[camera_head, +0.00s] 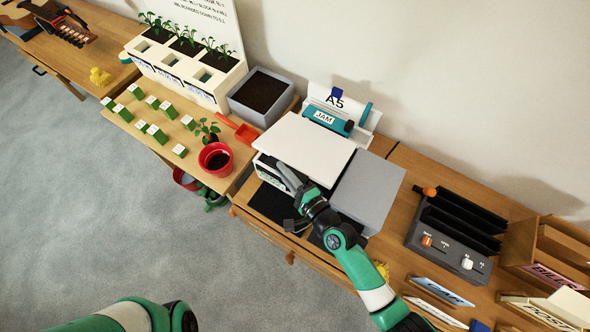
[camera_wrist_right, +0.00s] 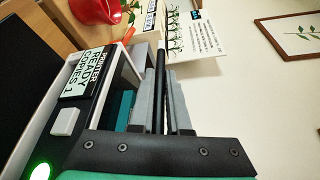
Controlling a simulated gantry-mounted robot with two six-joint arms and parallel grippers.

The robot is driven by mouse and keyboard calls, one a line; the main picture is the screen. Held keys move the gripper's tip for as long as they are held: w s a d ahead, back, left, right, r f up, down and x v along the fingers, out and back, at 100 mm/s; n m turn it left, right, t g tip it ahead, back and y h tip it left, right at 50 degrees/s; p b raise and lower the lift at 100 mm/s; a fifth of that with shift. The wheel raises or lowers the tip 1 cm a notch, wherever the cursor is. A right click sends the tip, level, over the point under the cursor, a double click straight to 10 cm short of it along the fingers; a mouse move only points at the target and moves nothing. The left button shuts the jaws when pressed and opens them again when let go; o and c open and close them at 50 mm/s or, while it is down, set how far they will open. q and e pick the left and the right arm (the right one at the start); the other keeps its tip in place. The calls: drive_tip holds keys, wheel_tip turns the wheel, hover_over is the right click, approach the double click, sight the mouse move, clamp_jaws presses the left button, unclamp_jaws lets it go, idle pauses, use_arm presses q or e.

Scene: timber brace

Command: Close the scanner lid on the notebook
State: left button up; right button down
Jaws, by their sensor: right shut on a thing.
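The scanner lid (camera_head: 305,147) is a flat white panel over the printer body in the head view. My right gripper (camera_head: 287,180) is at its front left edge. In the right wrist view, my right gripper (camera_wrist_right: 163,100) is shut on the thin dark-edged lid (camera_wrist_right: 160,75), with a grey finger on each side. The lid edge stands apart from the printer body, which has a display panel (camera_wrist_right: 85,75). A teal patch (camera_wrist_right: 125,108) shows beside the fingers; I cannot tell whether it is the notebook. The notebook is not clearly seen in the head view. My left gripper is out of view.
A grey flat-topped unit (camera_head: 370,188) adjoins the lid on the right. A teal JAM part (camera_head: 326,119) stands behind it. A red pot (camera_head: 215,160) and a soil box (camera_head: 262,95) are to the left. A dark slotted rack (camera_head: 458,235) is to the right.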

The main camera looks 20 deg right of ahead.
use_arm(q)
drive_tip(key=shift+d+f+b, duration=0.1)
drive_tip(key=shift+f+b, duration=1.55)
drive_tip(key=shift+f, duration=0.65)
use_arm(e)
drive_tip(key=shift+s+a+f, duration=0.15)
drive_tip(key=shift+a+f, duration=0.05)
drive_tip(key=shift+f, duration=0.85)
drive_tip(key=shift+s+a+f, duration=0.15)
drive_tip(key=shift+a+f, duration=0.05)
drive_tip(key=shift+f, duration=0.85)
drive_tip(key=c, duration=0.9)
unclamp_jaws()
drive_tip(key=shift+r, duration=0.1)
